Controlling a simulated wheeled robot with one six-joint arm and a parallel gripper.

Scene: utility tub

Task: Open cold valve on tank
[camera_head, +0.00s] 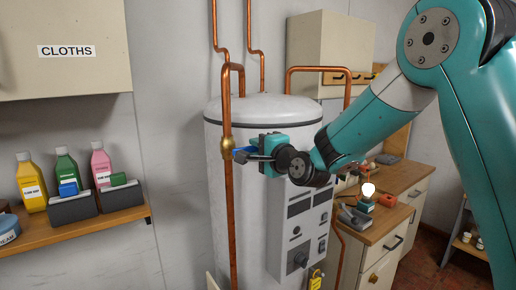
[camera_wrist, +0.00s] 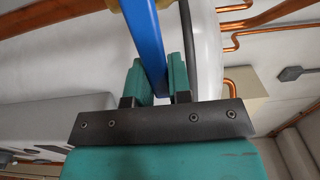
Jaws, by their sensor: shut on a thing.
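The tank (camera_head: 262,105) is a white cylinder with a grey control panel on its front. A copper pipe (camera_head: 230,190) runs up its left side. A brass valve body (camera_head: 227,146) sits on that pipe, with a blue lever handle (camera_head: 243,151) pointing right. My gripper (camera_head: 252,152) is at the lever, right of the valve body. In the wrist view the blue lever (camera_wrist: 148,45) passes between the fingers of my gripper (camera_wrist: 158,80), which are shut on it. Part of the lever is hidden by the gripper in the head view.
A shelf (camera_head: 90,232) with bottles and grey boxes is at the left. A cloths cupboard (camera_head: 66,80) hangs above it. A counter (camera_head: 385,215) with a lit bulb (camera_head: 368,189) and small items stands behind at the right. A yellow padlock (camera_head: 315,281) hangs low on the tank.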

